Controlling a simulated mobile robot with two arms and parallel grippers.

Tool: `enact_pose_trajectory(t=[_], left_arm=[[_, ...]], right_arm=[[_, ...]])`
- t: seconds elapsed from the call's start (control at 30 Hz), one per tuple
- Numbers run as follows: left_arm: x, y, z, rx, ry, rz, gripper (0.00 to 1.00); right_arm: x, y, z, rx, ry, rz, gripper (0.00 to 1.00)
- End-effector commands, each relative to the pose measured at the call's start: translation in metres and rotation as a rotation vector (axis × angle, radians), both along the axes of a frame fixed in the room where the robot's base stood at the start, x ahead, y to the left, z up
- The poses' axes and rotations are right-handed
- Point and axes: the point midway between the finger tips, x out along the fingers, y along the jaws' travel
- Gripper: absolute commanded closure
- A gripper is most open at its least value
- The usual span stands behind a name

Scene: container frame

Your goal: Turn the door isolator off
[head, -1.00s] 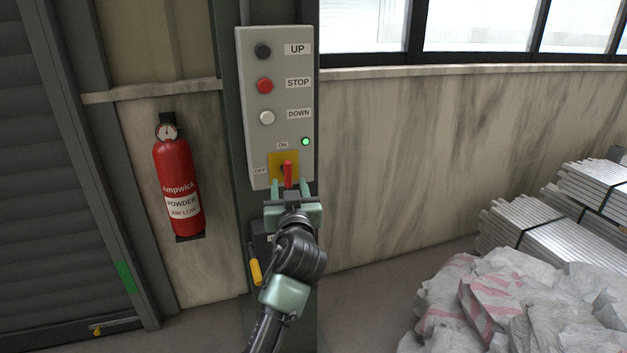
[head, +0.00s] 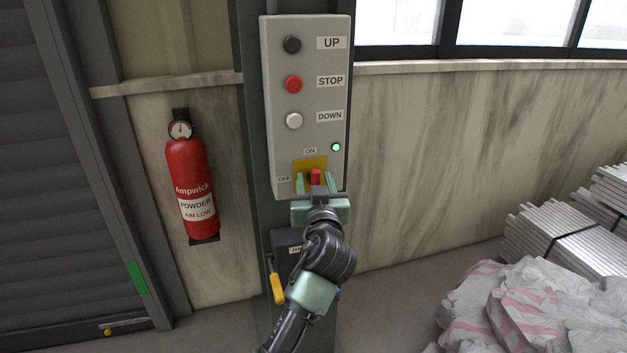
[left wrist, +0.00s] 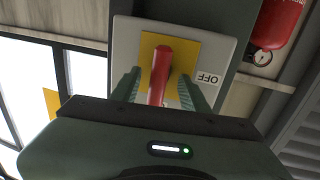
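The door isolator is a red handle (head: 315,177) on a yellow plate (head: 303,165), low on a grey control panel (head: 273,110). The handle stands upright, towards the ON label above; the OFF label is to its left. A green lamp (head: 336,147) on the panel is lit. My left gripper (head: 315,186) is open in front of the isolator. In the left wrist view, the red handle (left wrist: 165,68) lies between the two fingers (left wrist: 162,90), with gaps on both sides. The handle's lower end is hidden by the gripper. My right gripper is not in view.
Black, red and white buttons sit above the isolator. A box with a yellow lever (head: 276,287) is below the panel. A fire extinguisher (head: 190,188) hangs at left beside a shutter (head: 50,190). Sacks (head: 520,305) and stacked metal lengths (head: 570,235) lie at right.

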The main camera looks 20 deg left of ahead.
Motion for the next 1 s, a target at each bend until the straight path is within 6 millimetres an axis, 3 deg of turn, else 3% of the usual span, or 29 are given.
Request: enact_pose_trajectory(t=[0.03, 0.13, 0.17, 0.57, 1.0], left_arm=[[0.000, 0.000, 0.000, 0.000, 0.000, 0.000, 0.68], [0.000, 0.000, 0.000, 0.000, 0.000, 0.000, 0.96], [0.000, 0.000, 0.000, 0.000, 0.000, 0.000, 1.00], [0.001, 0.000, 0.002, 0.046, 0.032, 0.000, 1.00], [0.002, -0.002, 0.006, 0.326, 0.224, 0.000, 1.00]], right_arm=[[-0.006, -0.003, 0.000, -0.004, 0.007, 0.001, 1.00], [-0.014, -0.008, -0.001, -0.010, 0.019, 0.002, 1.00], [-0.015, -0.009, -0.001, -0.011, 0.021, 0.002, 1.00], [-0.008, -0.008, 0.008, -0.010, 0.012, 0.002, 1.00], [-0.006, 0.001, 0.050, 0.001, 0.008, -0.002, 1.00]])
